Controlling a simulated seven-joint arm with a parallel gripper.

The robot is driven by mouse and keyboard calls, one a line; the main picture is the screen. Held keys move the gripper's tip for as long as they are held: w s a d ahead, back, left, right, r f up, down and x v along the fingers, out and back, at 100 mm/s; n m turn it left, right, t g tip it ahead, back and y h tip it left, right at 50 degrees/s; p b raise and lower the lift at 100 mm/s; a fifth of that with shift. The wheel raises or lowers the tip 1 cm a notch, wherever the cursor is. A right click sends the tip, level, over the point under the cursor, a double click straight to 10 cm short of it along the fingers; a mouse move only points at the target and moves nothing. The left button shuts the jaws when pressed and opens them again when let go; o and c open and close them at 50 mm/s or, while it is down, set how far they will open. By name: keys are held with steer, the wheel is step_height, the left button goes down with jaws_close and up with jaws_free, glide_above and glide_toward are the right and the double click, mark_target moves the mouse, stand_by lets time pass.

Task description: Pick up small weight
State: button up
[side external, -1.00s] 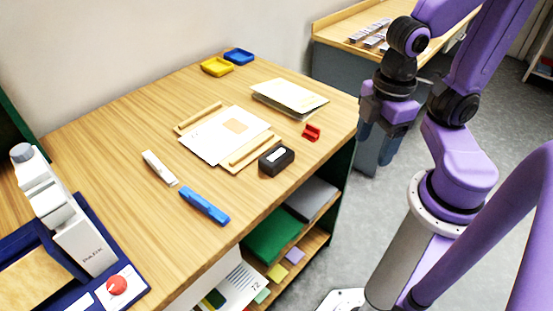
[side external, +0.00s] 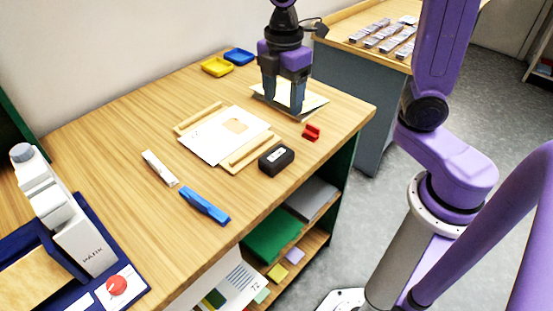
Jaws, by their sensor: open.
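A small black block (side external: 276,159) with a white label, which looks like the small weight, lies on the wooden table (side external: 130,128) beside the right end of a wooden strip. My gripper (side external: 284,108) points down with its two fingers apart and nothing between them. It is above or in front of the stack of cream sheets (side external: 313,102), behind the black block in the picture. Its exact height over the table is hard to tell. It hides part of the sheets.
A small red piece (side external: 311,132) lies right of the black block. A board with white papers (side external: 225,135) and wooden strips is left of it. Blue (side external: 204,206) and white (side external: 160,168) bars lie nearer. Yellow (side external: 217,67) and blue (side external: 239,56) trays stand at the back.

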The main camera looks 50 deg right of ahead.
glide_above(276, 155)
steer(key=f, duration=0.8)
steer(key=d+f, duration=0.1)
steer(key=f, duration=0.3)
steer(key=shift+s, duration=0.15)
steer(key=shift+a+f, duration=0.25)
steer(key=shift+f, duration=1.1)
steer(key=shift+a+f, duration=0.2)
steer(key=shift+f, duration=1.15)
steer(key=c, duration=1.1)
steer(key=shift+w, duration=0.2)
steer(key=shift+c, duration=0.2)
steer(key=shift+r, duration=0.15)
